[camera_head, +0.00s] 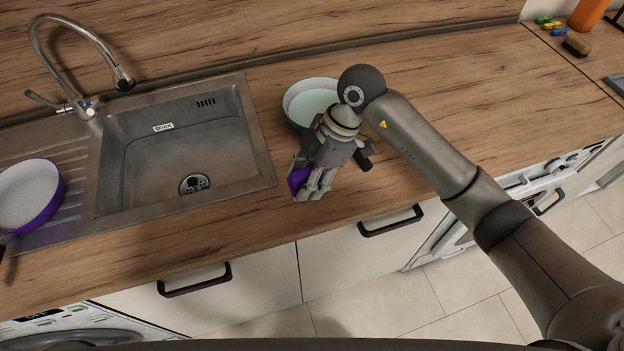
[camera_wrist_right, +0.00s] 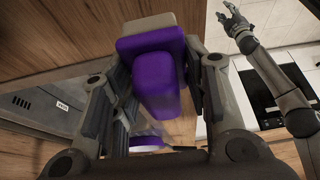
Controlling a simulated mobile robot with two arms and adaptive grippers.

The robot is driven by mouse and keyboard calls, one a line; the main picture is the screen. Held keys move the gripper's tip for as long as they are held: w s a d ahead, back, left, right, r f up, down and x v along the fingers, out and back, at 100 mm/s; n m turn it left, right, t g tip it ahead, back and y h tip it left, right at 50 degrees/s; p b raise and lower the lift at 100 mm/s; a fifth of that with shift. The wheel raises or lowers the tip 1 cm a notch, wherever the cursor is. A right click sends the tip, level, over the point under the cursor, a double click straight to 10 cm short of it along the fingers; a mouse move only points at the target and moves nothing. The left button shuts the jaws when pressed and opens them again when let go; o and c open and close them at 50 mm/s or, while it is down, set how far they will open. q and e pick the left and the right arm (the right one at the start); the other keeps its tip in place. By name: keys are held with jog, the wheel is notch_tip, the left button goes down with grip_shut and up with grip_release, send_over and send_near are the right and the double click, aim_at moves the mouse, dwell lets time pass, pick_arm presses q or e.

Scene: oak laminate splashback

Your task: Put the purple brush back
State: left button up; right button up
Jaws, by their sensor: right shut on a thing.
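The purple brush (camera_head: 299,180) shows as a purple block at the left side of my right gripper (camera_head: 318,190), low over the counter's front part, right of the sink. I cannot tell whether it touches the counter. In the right wrist view the purple brush (camera_wrist_right: 160,75) lies between the two dark fingers, and my right gripper (camera_wrist_right: 155,95) is shut on it. The gripper hides part of it. My left gripper (camera_wrist_right: 235,22) shows small at the top right of the wrist view, its fingers apart and empty. It is not in the head view.
A pale bowl (camera_head: 296,96) stands just behind my right gripper. The steel sink (camera_head: 140,165) is to the left, with a purple pan (camera_head: 46,210) on its drainer. An orange bottle (camera_head: 587,14) and a brown scrubbing brush (camera_head: 577,46) stand far right. The counter (camera_head: 470,85) between is clear.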

jog(key=shift+w+d+f, duration=0.2)
jog(key=shift+w+f, duration=0.3)
jog(key=shift+f, duration=0.1)
jog(key=shift+w+d+f, duration=0.2)
jog(key=shift+w+f, duration=0.25)
jog(key=shift+f, duration=0.15)
jog(key=shift+f+p, duration=0.4)
jog(key=shift+f, duration=1.2)
jog(key=o, duration=0.9)
jog(key=shift+b+v, duration=1.1)
jog(key=shift+v, duration=4.95)
